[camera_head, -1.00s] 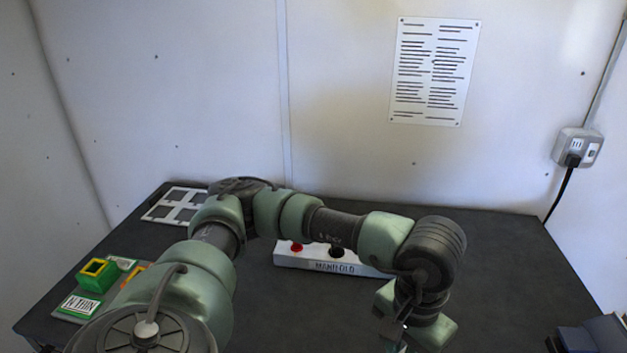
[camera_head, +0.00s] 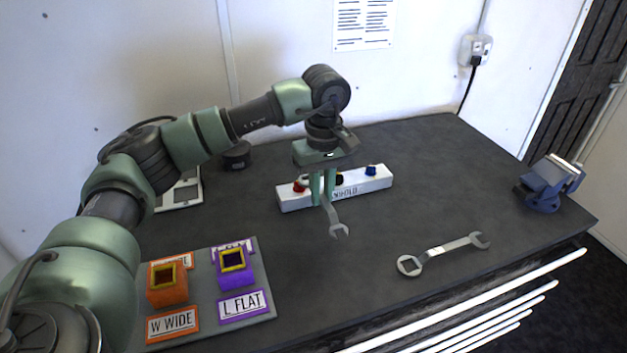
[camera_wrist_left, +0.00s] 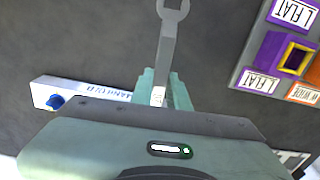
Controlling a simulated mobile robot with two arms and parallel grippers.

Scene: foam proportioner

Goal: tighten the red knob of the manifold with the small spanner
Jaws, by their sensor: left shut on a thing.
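My left gripper (camera_head: 323,190) is shut on a spanner (camera_head: 335,222), which looks shorter than the one on the table. Its open-ended jaw points toward the table's front; the wrist view shows the shaft (camera_wrist_left: 168,45) between the fingers (camera_wrist_left: 163,92). The white manifold (camera_head: 380,183) lies just behind the gripper. Its red knob (camera_head: 299,186) is at the left end, just left of the fingers. A black knob is partly hidden by the gripper; a blue knob (camera_head: 370,170) is at the right. I cannot tell whether the spanner touches the manifold. My right gripper is not in view.
A larger spanner (camera_head: 440,252) lies at the front right. A blue vise (camera_head: 549,184) stands at the right edge. A grey board (camera_head: 262,272) with orange (camera_head: 167,290) and purple (camera_head: 236,273) holders is at front left. The table between manifold and larger spanner is clear.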

